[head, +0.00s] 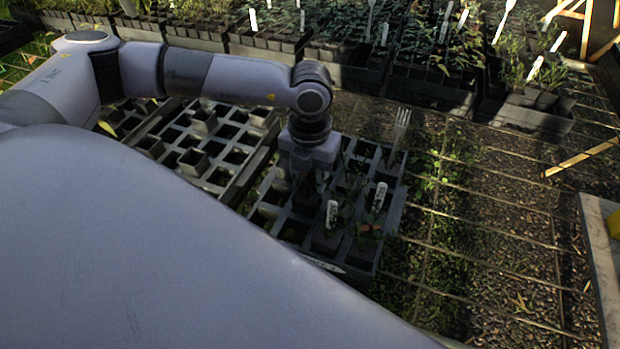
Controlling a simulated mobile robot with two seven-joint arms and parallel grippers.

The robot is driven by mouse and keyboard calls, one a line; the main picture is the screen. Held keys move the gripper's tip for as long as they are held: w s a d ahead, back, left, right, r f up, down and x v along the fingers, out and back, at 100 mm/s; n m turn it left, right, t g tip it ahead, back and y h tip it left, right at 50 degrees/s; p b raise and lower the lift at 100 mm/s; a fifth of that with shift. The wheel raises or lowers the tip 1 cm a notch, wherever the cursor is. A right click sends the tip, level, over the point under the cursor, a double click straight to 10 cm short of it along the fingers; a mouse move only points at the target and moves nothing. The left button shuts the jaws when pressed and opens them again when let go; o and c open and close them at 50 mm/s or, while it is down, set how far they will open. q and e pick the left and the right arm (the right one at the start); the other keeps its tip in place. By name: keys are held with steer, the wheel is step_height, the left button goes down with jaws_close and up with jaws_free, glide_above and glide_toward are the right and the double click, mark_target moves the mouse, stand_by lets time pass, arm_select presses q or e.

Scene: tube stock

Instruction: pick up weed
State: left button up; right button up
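My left gripper (307,190) points down over the right-hand dark plant tray (270,212), low among its cells. Its fingers are in deep shadow, and I cannot tell whether they are open or shut or touch anything. Small dark green plants (365,228) stand in the front right cells of this tray, close to the right of the gripper. I cannot tell which of them is a weed. Two white labels stand there, one just right of the gripper (331,214) and one further right (379,197). My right gripper is not in view.
A pale fork (401,125) stands upright at the tray's back right corner. A second tray (190,160) of mostly empty cells lies to the left. Planted trays (400,80) line the back. Gravelly ground with low weeds (450,220) lies right, with a pale edge (598,250) beyond.

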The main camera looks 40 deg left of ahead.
arm_select(q)
jaws_close()
steer(key=shift+r, duration=0.15)
